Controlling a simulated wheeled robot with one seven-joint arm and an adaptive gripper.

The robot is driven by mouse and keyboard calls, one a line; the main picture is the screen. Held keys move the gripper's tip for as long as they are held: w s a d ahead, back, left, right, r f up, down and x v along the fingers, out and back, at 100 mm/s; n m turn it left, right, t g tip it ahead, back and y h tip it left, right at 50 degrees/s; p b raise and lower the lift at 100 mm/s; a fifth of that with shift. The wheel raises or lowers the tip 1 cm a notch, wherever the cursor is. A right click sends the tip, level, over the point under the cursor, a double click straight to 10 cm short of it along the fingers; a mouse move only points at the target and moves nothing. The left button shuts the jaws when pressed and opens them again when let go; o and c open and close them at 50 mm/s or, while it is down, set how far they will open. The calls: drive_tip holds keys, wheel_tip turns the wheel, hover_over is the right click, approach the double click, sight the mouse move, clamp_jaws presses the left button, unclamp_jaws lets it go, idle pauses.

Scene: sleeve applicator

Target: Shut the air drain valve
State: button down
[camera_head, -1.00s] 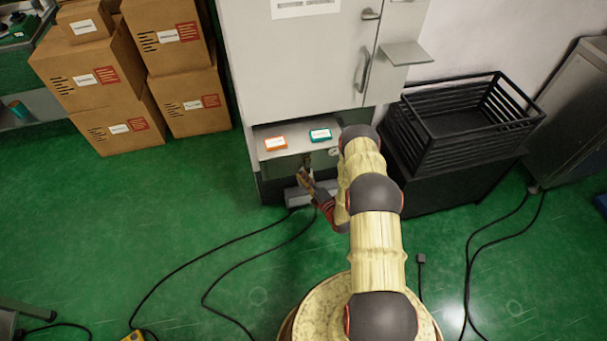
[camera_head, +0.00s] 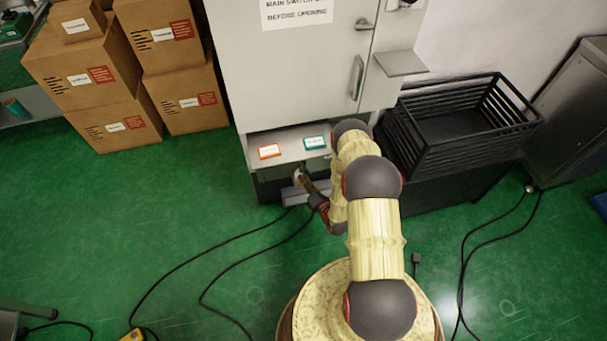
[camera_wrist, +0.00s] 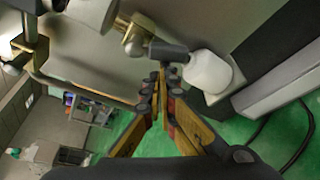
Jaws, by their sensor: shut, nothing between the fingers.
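In the wrist view a brass valve (camera_wrist: 134,38) sits under the cabinet, with a dark grey lever (camera_wrist: 168,52) pointing to the right from it. A rounded white piece (camera_wrist: 208,72) lies just right of the lever. My gripper (camera_wrist: 159,78) is shut and empty, with its fingertips just below the lever in the picture. I cannot tell whether they touch it. In the head view my gripper (camera_head: 301,175) is at the front of the cabinet's low opening. The valve is too small or hidden to make out there.
The grey cabinet (camera_head: 290,70) stands ahead, with an orange label (camera_head: 269,151) and a green label (camera_head: 314,142) on its ledge. A black crate (camera_head: 465,125) is to the right and cardboard boxes (camera_head: 90,70) to the left. Cables (camera_head: 230,248) cross the green floor.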

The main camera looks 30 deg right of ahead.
sight(310, 173)
drive_tip(key=shift+s+d+r+n+g+h, duration=0.1)
drive_tip(key=shift+s+d+n+g+h, duration=0.1)
drive_tip(key=shift+d+n, duration=0.4)
drive_tip(key=shift+s+d+r+n+g+h, duration=0.1)
drive_tip(key=shift+s+d+n+h, duration=0.15)
drive_tip(key=shift+d, duration=0.65)
drive_tip(key=shift+s+d+r, duration=0.15)
drive_tip(key=shift+d+r, duration=0.2)
drive_tip(key=shift+d, duration=0.15)
drive_tip(key=shift+d+r, duration=0.1)
idle(0.4)
idle(1.3)
